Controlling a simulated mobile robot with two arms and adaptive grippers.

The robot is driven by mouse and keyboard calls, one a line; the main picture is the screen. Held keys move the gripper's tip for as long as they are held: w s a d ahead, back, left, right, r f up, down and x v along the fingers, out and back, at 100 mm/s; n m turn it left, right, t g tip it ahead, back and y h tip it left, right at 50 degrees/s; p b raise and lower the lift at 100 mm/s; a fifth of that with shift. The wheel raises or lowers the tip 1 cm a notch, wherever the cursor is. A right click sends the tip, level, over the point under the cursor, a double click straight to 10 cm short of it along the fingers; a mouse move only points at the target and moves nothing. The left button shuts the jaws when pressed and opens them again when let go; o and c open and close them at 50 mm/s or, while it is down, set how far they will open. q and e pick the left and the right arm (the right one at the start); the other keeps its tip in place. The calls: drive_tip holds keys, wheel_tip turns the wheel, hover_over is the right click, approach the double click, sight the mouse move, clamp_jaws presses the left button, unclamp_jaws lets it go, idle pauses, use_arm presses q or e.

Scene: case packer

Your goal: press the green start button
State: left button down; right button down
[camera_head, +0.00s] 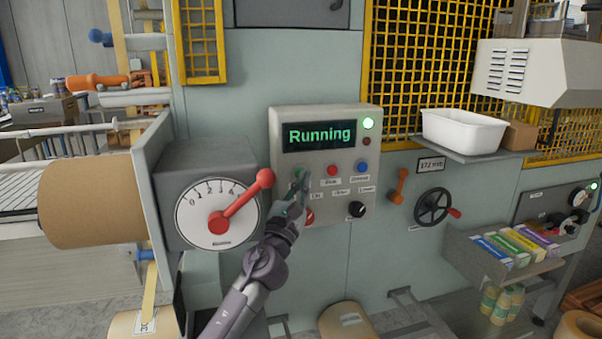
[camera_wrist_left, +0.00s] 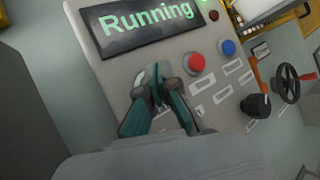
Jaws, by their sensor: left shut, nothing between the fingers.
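The control panel (camera_head: 335,203) is a light grey box with a display (camera_head: 320,135) that reads "Running" in green. A green lamp (camera_head: 369,123) glows beside the display. The green start button (camera_head: 298,170) is at the panel's left, largely covered by my left gripper (camera_head: 303,178). My left gripper is shut and empty, its fingertips at the button; whether they touch it I cannot tell. In the left wrist view the fingertips (camera_wrist_left: 155,75) point at the panel below the display and hide the button. My right gripper is not in view.
A red button (camera_head: 332,170), a blue button (camera_head: 362,167) and a black knob (camera_head: 356,209) share the panel. A dial with a red lever (camera_head: 240,201) stands close left of my left arm. A black handwheel (camera_head: 433,207) and a white bin (camera_head: 464,130) are to the right.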

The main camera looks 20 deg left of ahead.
use_arm(q)
drive_tip(key=shift+s+d, duration=0.2)
drive_tip(key=s+d, duration=0.1)
drive_tip(key=s+p, duration=0.1)
drive_tip(key=s+d+p, duration=0.1)
drive_tip(key=s, duration=0.1)
drive_tip(key=shift+d, duration=0.3)
idle(0.7)
